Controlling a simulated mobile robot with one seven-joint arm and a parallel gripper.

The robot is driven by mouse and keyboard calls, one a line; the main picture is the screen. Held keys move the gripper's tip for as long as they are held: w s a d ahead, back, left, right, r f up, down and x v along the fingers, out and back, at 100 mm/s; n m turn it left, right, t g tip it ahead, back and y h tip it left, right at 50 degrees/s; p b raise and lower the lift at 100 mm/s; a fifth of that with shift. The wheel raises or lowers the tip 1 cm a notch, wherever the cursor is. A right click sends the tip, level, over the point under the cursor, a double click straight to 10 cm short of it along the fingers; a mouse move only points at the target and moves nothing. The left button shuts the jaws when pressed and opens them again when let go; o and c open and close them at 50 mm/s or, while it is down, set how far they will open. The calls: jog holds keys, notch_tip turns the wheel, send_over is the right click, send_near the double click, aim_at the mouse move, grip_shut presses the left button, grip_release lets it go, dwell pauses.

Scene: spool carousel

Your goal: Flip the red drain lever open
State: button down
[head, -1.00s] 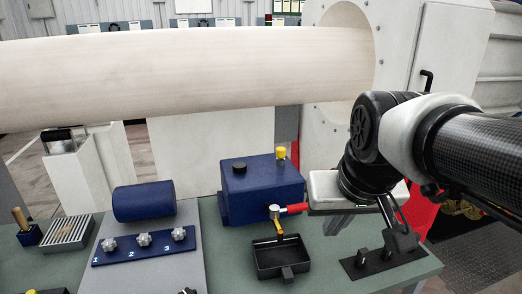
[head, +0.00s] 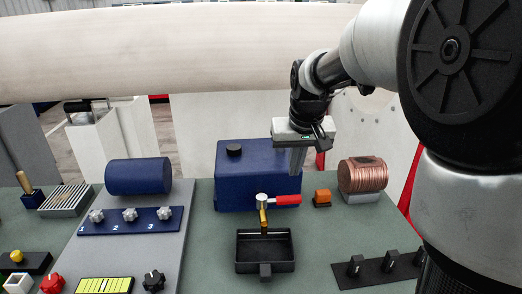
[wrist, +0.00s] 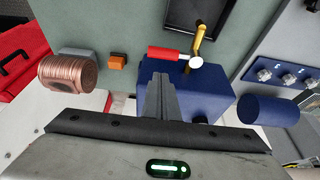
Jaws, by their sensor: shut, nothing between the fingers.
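The red drain lever (head: 287,200) sticks out sideways to the right from a pale valve hub (head: 262,198) on the front of the blue tank box (head: 230,180). A brass spout (head: 264,218) points down from the hub over a black tray (head: 264,263). In the wrist view the red lever (wrist: 165,53) lies beyond the fingertips, with the white hub (wrist: 195,62) at its end. My gripper (head: 297,172) is shut and empty, pointing down over the right part of the tank box. Its closed fingers (wrist: 163,80) are apart from the lever in the wrist view.
A copper wire spool (head: 362,175) and an orange block (head: 322,197) stand right of the lever. A black switch panel (head: 380,270) lies front right. A blue cylinder (head: 138,176) and a knob panel (head: 130,220) are on the left. The green tabletop around the tray is clear.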

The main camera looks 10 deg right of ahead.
aim_at(282, 200)
jog(key=shift+w+f, duration=0.2)
jog(key=shift+w, duration=0.2)
jog(key=x, duration=1)
